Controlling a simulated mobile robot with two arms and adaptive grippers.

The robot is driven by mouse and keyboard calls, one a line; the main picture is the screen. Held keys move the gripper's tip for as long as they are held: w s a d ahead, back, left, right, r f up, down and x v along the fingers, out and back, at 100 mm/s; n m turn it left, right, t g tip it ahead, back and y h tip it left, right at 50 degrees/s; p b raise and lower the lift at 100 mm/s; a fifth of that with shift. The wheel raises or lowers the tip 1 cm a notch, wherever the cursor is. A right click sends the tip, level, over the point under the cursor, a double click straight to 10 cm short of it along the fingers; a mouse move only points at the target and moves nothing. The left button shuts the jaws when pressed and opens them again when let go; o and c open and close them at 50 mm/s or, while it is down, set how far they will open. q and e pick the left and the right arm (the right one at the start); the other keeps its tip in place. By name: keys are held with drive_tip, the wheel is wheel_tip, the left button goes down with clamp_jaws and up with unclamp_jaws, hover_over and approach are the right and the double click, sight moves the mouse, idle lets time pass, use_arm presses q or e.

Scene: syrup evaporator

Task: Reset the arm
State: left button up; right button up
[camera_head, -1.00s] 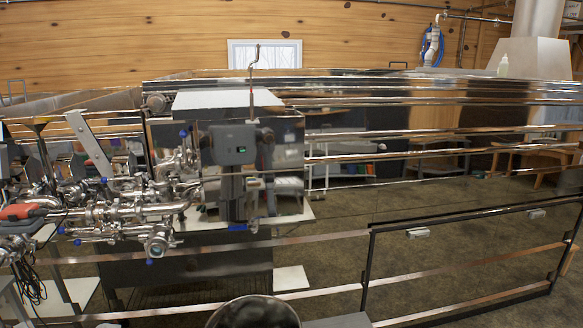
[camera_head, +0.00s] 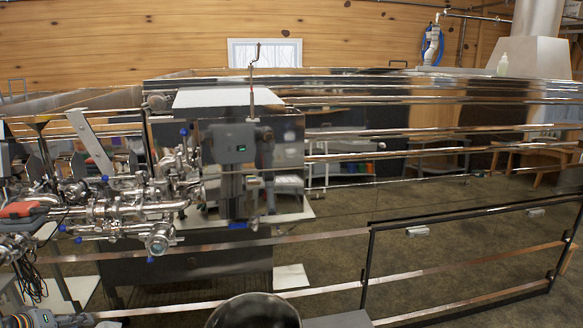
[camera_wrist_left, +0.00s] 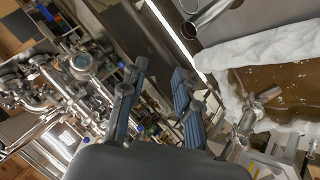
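My left gripper (camera_wrist_left: 161,75) shows in the left wrist view with its two dark fingers apart and nothing between them. It is held in the air, with steel pipework to the left of the fingers and an open pan of brown liquid to the right. In the head view a grey part of my left arm shows at the bottom left corner; the fingers cannot be made out there. My right gripper is in neither view.
The shiny steel evaporator (camera_head: 284,160) spans the head view. Pipes and valves with blue handles (camera_head: 120,210) stick out at its left. A metal rail frame (camera_head: 371,268) stands in front. In the wrist view, white foam (camera_wrist_left: 265,45) lines the brown liquid (camera_wrist_left: 290,75).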

use_arm(q)
drive_tip(key=s+d+f+m+g+y, duration=0.1)
drive_tip(key=s+d+f+m+g, duration=0.4)
drive_tip(key=s+d+f, duration=0.95)
drive_tip(key=s+d+r+m, duration=0.2)
drive_tip(key=s+d+m, duration=0.3)
drive_tip(key=s+d, duration=0.95)
wheel_tip(320, 180, down, 35)
drive_tip(key=s+g+b, duration=0.2)
drive_tip(key=b, duration=0.8)
drive_tip(key=s+a+f+b, duration=0.1)
drive_tip(key=s+f+b, duration=0.3)
drive_tip(key=s+f, duration=0.4)
drive_tip(key=s+a+f+g+b, duration=0.1)
drive_tip(key=s+f+b, duration=0.4)
drive_tip(key=f, duration=1.3)
drive_tip(key=s+a, duration=0.1)
drive_tip(key=s, duration=0.2)
drive_tip(key=shift+s+a+y, duration=0.2)
drive_tip(key=shift+s+y, duration=0.2)
